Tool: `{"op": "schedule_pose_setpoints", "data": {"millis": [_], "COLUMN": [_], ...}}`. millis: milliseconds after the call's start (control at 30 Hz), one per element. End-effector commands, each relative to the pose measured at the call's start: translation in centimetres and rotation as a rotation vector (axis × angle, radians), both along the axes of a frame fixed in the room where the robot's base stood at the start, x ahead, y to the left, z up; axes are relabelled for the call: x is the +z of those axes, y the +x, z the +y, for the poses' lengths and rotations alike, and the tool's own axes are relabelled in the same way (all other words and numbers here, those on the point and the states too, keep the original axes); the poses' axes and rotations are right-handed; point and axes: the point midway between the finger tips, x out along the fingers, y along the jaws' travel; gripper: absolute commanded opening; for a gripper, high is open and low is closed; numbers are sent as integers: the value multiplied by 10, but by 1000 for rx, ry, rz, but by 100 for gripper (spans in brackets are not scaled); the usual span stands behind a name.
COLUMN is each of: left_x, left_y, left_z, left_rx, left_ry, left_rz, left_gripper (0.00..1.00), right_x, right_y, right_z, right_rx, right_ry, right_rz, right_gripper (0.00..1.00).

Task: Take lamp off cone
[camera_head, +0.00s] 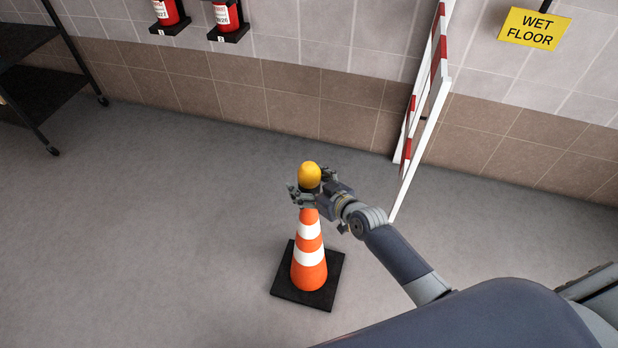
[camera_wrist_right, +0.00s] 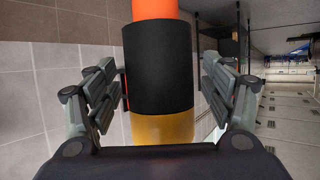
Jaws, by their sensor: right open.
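The lamp has a yellow dome (camera_head: 309,175) and a black lower part, and it sits on top of the orange and white striped cone (camera_head: 309,255). The cone stands upright on a black square base on the floor. My right gripper (camera_head: 305,192) is at the lamp's height with its fingers on both sides of it. In the right wrist view the open fingers flank the lamp's black part (camera_wrist_right: 158,68), with gaps visible on both sides. The yellow dome (camera_wrist_right: 162,128) and the cone's orange tip (camera_wrist_right: 155,9) also show there. My left gripper is not in view.
A red and white barrier (camera_head: 437,80) leans by the tiled wall to the right. A black wheeled shelf (camera_head: 45,95) stands at the left. The floor around the cone is clear.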

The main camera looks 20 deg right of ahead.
Motion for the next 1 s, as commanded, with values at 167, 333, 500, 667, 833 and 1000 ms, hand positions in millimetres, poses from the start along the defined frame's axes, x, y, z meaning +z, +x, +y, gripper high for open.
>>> {"op": "schedule_pose_setpoints", "data": {"millis": [167, 333, 500, 667, 833, 1000], "left_x": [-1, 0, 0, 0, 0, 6], "left_y": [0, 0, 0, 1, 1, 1], "left_z": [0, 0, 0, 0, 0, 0], "left_rx": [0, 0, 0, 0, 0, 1], "left_ry": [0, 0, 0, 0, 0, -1], "left_rz": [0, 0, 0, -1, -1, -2], "left_gripper": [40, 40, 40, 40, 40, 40], "right_x": [-2, -2, -2, -2, 0, 22], "right_y": [4, 4, 4, 4, 4, 4], "right_z": [1, 1, 1, 1, 1, 2], "right_rx": [0, 0, 0, -1, 0, 0], "right_ry": [0, 0, 0, 0, 0, 2], "right_rz": [1, 1, 1, 0, -1, -6], "right_gripper": [75, 66, 27, 24, 24, 24]}}
